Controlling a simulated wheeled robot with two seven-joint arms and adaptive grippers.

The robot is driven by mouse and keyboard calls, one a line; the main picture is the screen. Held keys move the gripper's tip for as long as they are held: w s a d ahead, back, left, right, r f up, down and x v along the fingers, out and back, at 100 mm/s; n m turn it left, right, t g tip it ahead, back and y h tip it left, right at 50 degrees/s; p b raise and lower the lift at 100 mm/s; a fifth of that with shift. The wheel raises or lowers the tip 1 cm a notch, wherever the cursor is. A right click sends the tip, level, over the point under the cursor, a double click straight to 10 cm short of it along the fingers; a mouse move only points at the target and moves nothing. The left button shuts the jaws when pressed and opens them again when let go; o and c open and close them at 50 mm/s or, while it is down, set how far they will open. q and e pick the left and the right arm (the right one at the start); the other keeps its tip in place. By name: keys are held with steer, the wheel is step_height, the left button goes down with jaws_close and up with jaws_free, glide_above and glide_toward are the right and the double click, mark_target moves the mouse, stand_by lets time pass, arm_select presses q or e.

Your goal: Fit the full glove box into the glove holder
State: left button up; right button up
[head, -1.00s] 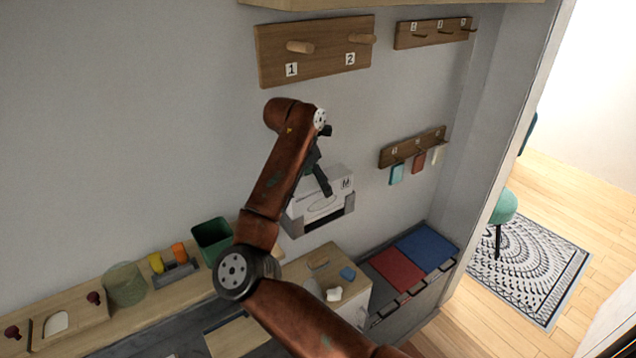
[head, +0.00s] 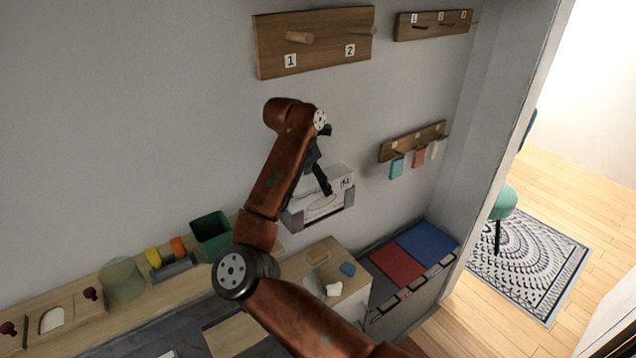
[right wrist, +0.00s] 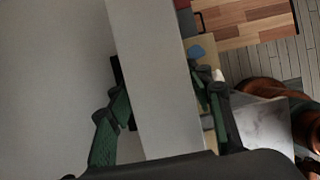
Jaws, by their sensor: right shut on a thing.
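The glove box (head: 338,184) is white with an oval outline and small dark markings on its front. It sits low within the grey glove holder (head: 298,222) on the wall, with its upper part standing above the holder's front edge. I cannot tell whether it rests on the holder's bottom. My right gripper (head: 322,178) reaches down from above and is shut on the box. In the right wrist view the box's pale face (right wrist: 160,75) runs between the green and black fingers of my right gripper (right wrist: 167,100). My left gripper is in no view.
A pegged board (head: 315,43) is above the holder. A smaller rack (head: 412,142) with hanging cards is to the right.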

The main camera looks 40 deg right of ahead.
steer(key=shift+f, duration=0.1)
steer(key=o, duration=1.7)
steer(key=v, duration=1.2)
steer(key=shift+w, duration=0.1)
